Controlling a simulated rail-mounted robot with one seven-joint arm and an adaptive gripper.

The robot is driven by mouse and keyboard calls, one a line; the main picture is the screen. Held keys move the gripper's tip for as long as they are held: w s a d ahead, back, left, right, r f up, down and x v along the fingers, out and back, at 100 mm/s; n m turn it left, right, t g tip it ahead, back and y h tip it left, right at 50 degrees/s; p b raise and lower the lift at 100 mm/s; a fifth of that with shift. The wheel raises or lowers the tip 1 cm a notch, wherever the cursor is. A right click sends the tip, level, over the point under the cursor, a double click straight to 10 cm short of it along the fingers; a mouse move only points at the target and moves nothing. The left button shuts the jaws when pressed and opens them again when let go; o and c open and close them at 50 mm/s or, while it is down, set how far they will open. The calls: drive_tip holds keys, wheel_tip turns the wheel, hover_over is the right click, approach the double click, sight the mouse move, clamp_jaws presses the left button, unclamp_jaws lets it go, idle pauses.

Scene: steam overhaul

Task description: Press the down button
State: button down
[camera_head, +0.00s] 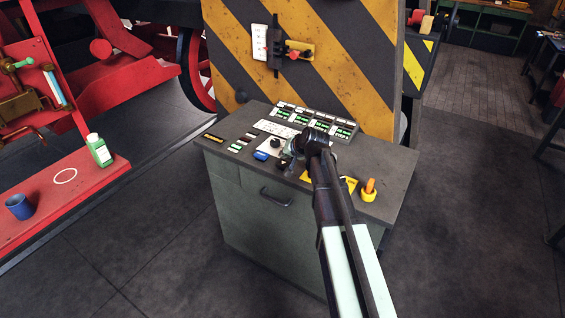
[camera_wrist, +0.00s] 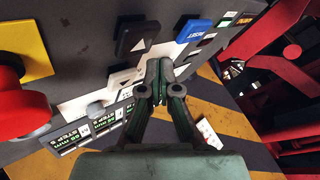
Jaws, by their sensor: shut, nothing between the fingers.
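A black button (camera_wrist: 137,38) with a white triangle stands out from the grey panel, just above and left of my fingertips in the wrist view. A second arrow-marked key (camera_wrist: 123,78) lies lower, left of the fingers and partly hidden. I cannot tell for certain which arrow means down. My gripper (camera_wrist: 160,66) is shut and empty, its tips close to both keys; contact cannot be told. In the head view my gripper (camera_head: 289,157) is over the console top (camera_head: 225,150) and hides part of the controls.
A blue reset button (camera_wrist: 193,31) is right of the black button. A red mushroom button (camera_wrist: 24,108) on a yellow plate is at the left. An orange-yellow knob (camera_head: 369,190) stands at the console's right. A striped panel (camera_head: 340,60) rises behind.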

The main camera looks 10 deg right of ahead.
sight(284, 163)
wheel_tip(284, 163, up, 6)
drive_tip(key=p, duration=0.2)
drive_tip(key=shift+f+p, duration=0.15)
drive_tip(key=shift+p, duration=0.15)
idle(0.6)
